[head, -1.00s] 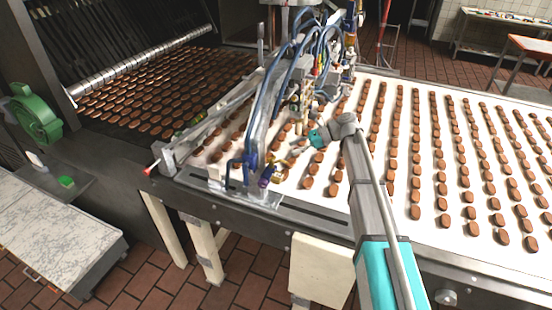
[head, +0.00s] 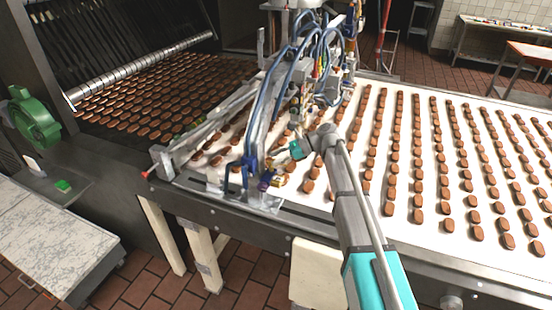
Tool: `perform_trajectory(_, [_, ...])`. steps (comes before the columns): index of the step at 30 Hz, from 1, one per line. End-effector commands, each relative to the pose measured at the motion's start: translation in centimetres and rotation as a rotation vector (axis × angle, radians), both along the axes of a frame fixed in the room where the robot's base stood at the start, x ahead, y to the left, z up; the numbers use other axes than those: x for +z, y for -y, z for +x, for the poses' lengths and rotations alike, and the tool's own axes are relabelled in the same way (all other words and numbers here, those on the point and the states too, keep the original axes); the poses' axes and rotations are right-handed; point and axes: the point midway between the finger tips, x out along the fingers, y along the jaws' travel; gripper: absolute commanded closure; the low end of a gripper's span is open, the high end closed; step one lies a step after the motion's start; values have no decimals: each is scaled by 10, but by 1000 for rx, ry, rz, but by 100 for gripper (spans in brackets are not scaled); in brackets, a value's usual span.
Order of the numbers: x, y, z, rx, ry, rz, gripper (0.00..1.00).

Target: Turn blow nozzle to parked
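A small brass fitting (head: 279,181) with a purple part (head: 264,182) sits at the near edge of the conveyor, beside a blue upright fitting (head: 248,163). It may be the blow nozzle, but it is too small to tell which way it points. My gripper (head: 276,157) is just above and behind the brass fitting, at the end of my grey and teal arm. The fingers are tiny and blend with the machine parts, so I cannot tell whether they are open or touching anything.
Blue hoses (head: 270,100) and a depositing head (head: 305,85) crowd the space around my gripper. The white conveyor belt (head: 402,150) carries rows of brown biscuits to the right. A metal guide rail (head: 225,112) runs to the left of the hoses.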

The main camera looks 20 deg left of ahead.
Motion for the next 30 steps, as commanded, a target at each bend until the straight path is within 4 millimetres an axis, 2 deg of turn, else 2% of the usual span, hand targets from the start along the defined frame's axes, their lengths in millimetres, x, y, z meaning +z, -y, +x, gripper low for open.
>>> perform_trajectory(1, [0, 0, 0, 0, 0, 0, 59])
perform_trajectory(8, [0, 0, 0, 0, 0, 0, 100])
perform_trajectory(30, [1, -1, 3, -5, 1, 3, 100])
